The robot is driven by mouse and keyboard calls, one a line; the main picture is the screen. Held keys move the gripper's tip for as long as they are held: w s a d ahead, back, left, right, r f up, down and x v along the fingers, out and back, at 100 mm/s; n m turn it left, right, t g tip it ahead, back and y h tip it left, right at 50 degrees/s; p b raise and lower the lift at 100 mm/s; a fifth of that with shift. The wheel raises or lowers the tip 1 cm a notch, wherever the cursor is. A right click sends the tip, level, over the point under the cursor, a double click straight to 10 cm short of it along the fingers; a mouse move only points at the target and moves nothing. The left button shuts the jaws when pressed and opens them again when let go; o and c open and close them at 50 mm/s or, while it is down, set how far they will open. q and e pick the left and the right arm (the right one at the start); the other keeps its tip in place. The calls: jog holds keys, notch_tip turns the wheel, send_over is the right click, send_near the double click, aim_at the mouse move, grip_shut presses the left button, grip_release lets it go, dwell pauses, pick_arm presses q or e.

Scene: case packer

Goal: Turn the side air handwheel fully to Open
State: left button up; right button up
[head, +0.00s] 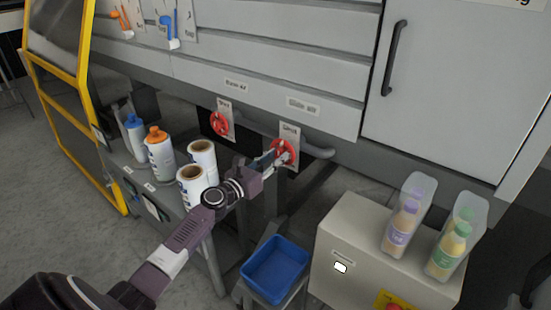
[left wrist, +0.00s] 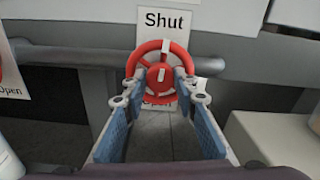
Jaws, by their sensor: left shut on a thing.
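The side air handwheel (head: 291,152) is a red wheel on a pipe under the grey machine panels, below a small plate. In the left wrist view the red wheel (left wrist: 160,75) faces me. A white mark on its rim is at the top, under the word "Shut" on the plate (left wrist: 165,22); lettering below the wheel is partly hidden. My left gripper (head: 272,160) reaches the wheel from the front. Its blue-padded fingers (left wrist: 160,90) stand on either side of the lower wheel and are shut on it. My right gripper is in neither view.
A second red handwheel (head: 219,123) is to the left. White bottles (head: 160,155) and rolls (head: 192,182) stand on a ledge beside my left arm. A blue tray (head: 274,268) and a beige box (head: 345,240) with clear holders are in front.

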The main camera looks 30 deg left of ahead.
pick_arm(q)
jog(key=shift+f+m+b, duration=0.15)
jog(key=shift+m+b, duration=2.2)
jog(key=shift+m, duration=6.35)
jog(key=shift+f+m+b, duration=0.1)
jog(key=shift+m+b, duration=2.25)
jog(key=shift+m, duration=6.35)
jog(key=o, duration=1)
jog(key=shift+o, duration=0.8)
